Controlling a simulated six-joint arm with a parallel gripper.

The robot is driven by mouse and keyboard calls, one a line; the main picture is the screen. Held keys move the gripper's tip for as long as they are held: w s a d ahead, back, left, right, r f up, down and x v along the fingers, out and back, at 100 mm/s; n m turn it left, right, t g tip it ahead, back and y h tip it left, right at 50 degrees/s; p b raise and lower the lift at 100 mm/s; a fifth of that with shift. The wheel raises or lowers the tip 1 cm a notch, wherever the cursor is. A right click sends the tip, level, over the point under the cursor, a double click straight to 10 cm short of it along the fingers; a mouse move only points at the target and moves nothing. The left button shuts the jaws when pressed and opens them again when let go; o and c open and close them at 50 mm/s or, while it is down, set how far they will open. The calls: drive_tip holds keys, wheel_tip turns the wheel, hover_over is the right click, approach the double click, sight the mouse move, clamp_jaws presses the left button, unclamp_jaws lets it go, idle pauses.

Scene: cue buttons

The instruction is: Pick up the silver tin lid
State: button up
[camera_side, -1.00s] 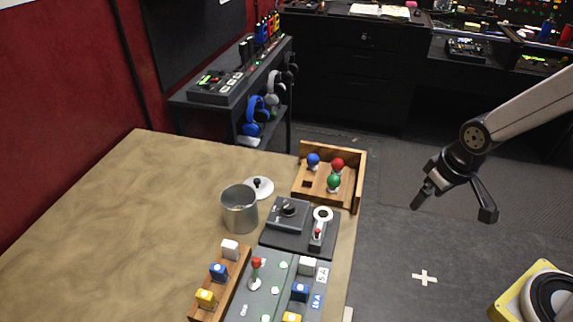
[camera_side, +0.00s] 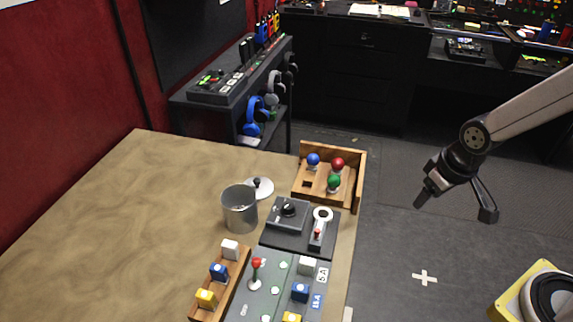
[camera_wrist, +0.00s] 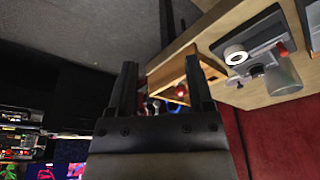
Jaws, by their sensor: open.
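The silver tin lid (camera_side: 264,189) is a round, pale disc with a small dark knob. It lies on the table just behind and to the right of the open silver tin (camera_side: 239,210), which hides part of its left edge. In the wrist view the tin (camera_wrist: 284,76) shows at the upper right; I cannot clearly make out the lid there. My gripper (camera_side: 452,204) is open and empty, off to the right of the table above the grey floor, well apart from the lid. Its two dark fingers (camera_wrist: 160,84) show in the wrist view with nothing held between them.
A wooden tray (camera_side: 355,187) with blue, red and green knobs stands at the table's back right corner. A dark control box (camera_side: 285,236) and button panels sit in front of it. The table's left part (camera_side: 110,220) is clear. A yellow-framed device (camera_side: 510,306) stands at lower right.

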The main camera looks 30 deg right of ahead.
drive_tip(key=shift+w, duration=0.1)
drive_tip(key=n+y, duration=0.5)
drive_tip(key=n, duration=0.6)
approach(257, 180)
drive_tip(key=shift+a+f+t, duration=0.4)
drive_tip(key=shift+f, duration=0.25)
drive_tip(key=shift+f, duration=0.1)
drive_tip(key=shift+x, duration=1.15)
drive_tip(key=shift+f, duration=0.15)
drive_tip(key=shift+x, duration=2.5)
clamp_jaws()
